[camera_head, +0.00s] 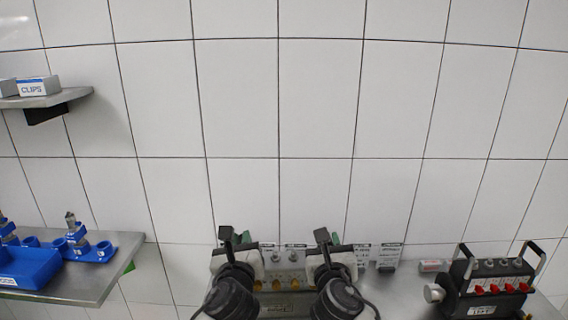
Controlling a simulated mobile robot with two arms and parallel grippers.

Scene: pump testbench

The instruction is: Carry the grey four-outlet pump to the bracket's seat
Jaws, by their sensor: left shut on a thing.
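The grey pump (285,305) with a row of brass-coloured outlets shows at the bottom centre, between my two arms. Its lower part is cut off by the picture edge. My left gripper (229,248) is at the pump's left end and is shut on it. My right gripper (324,248) is at the pump's right end, with a dark upright part at its fingers. The wrist hides its jaws, so I cannot tell whether it is shut. I cannot make out the bracket's seat.
A black unit (487,290) with red taps and two handles stands at the right. Small label cards (388,256) stand near the wall. A left shelf (100,285) holds a blue bin (28,268) and blue fittings. A higher shelf (60,97) carries a clips box (39,87).

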